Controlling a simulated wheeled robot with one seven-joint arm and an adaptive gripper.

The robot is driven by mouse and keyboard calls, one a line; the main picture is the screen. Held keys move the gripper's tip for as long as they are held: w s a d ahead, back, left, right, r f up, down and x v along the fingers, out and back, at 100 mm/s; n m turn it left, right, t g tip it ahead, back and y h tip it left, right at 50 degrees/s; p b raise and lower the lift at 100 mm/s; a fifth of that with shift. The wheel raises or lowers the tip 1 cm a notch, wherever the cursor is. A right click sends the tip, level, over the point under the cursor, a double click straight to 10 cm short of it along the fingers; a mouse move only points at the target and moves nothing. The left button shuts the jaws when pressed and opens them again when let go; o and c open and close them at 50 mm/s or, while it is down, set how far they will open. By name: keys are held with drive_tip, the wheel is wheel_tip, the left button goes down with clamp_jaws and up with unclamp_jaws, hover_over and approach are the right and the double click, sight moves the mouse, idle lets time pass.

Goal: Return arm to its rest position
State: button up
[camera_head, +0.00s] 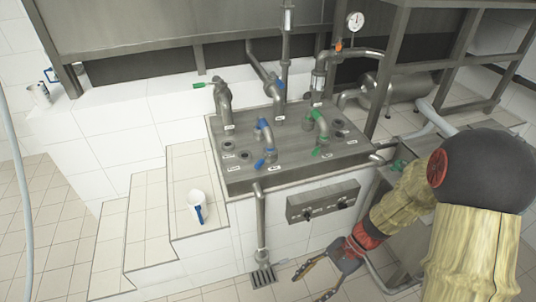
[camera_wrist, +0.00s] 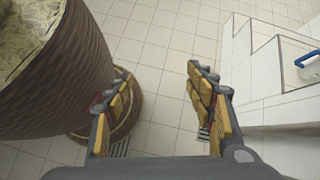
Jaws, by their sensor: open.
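My gripper (camera_head: 312,283) is at the bottom centre of the head view, low in front of the tiled block, with its two fingers spread apart and nothing between them. In the wrist view the fingers of my gripper (camera_wrist: 157,74) are also apart, over bare floor tiles. My arm bends down to it from the right side of the head view.
A metal panel (camera_head: 245,178) with pipes and blue and green valve handles tops the block. A control box (camera_head: 322,200) is on its front. A vertical drain pipe (camera_head: 260,225) runs to a floor grate (camera_head: 263,277). Another cup (camera_head: 40,94) stands on the left ledge.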

drive_tip(key=s+d+r+n+t+h, duration=0.1)
drive_tip(key=d+r+n+t+h, duration=0.1)
drive_tip(key=r, duration=0.7)
drive_tip(key=s+d+r+n+t+h+p, duration=0.1)
drive_tip(key=d+r+n+t+h, duration=0.1)
drive_tip(key=r, duration=0.8)
drive_tip(key=s+d+r+n+t+h, duration=0.2)
drive_tip(key=r+n+t+h, duration=0.2)
drive_tip(key=r+n, duration=0.3)
wheel_tip(320, 180, up, 3)
drive_tip(key=shift+d+r+t+p, duration=0.2)
drive_tip(key=shift+d+t+p, duration=0.15)
drive_tip(key=shift+t, duration=0.45)
